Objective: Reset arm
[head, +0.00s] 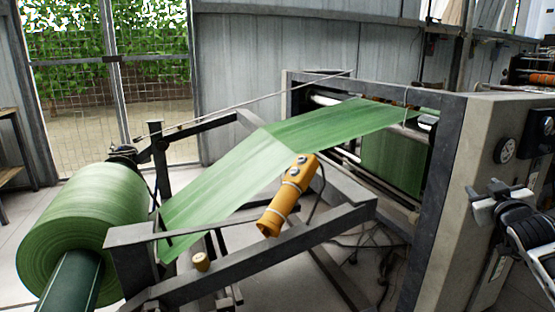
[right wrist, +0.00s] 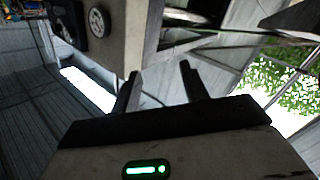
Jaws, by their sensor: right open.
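My right gripper (head: 499,196) shows at the right edge of the head view, in front of the machine's pale side panel. Its dark wrist (head: 535,232) runs off the picture's right edge. In the right wrist view the two dark fingers of this gripper (right wrist: 159,78) stand apart with nothing between them. The gripper is empty, and I cannot tell its exact distance from the panel. My left gripper is not in either view.
A green roll (head: 85,220) feeds a green web (head: 235,175) into the machine frame (head: 445,185). A yellow pendant control (head: 287,195) rests on the frame's rail. The panel bears a round dial (head: 504,150). Cables lie on the floor below.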

